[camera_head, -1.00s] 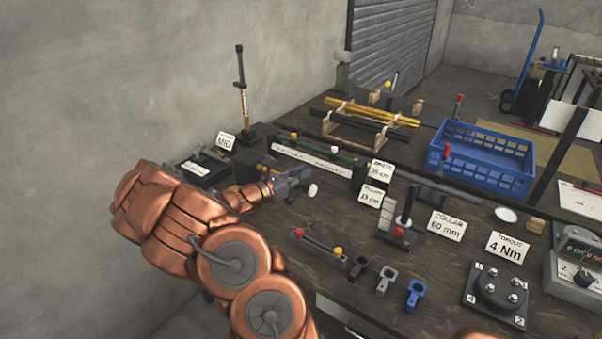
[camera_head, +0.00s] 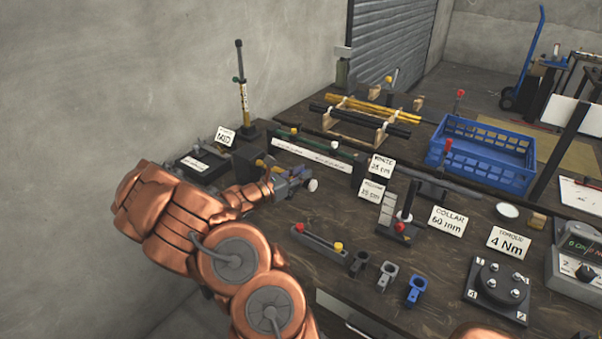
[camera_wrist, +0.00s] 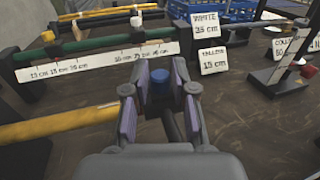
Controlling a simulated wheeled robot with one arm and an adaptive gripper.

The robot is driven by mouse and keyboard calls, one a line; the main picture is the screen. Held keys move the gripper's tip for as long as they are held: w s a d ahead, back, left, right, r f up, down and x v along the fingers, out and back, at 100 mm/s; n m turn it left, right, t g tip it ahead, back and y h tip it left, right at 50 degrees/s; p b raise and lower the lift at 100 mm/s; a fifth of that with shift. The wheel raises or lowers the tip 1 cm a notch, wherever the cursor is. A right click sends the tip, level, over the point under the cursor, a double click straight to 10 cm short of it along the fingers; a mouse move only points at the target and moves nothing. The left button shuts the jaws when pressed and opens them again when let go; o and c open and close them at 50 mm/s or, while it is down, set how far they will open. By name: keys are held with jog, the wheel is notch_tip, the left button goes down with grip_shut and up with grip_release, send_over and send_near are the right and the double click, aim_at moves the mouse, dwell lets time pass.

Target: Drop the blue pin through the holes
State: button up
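The lower end of the pin and the holes cannot be made out. A dark rod (camera_wrist: 172,126) runs below, between the fingers. A yellow bar (camera_wrist: 70,121) lies left of the fingers. In the head view my gripper (camera_head: 290,181) is low over the left of the bench, and the pin cannot be made out there.
A ruler rail (camera_head: 312,157) stands behind my gripper. A white knob (camera_head: 313,185) is just right of it. The MID sign (camera_head: 226,137) and a gauge post (camera_head: 243,95) stand left. A blue crate (camera_head: 480,157) stands farther back.

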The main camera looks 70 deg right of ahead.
jog(key=o, duration=0.4)
jog(key=shift+c, duration=0.2)
jog(key=v, duration=1.2)
dwell(0.4)
jog(key=shift+s+r, duration=0.1)
jog(key=shift+r, duration=0.05)
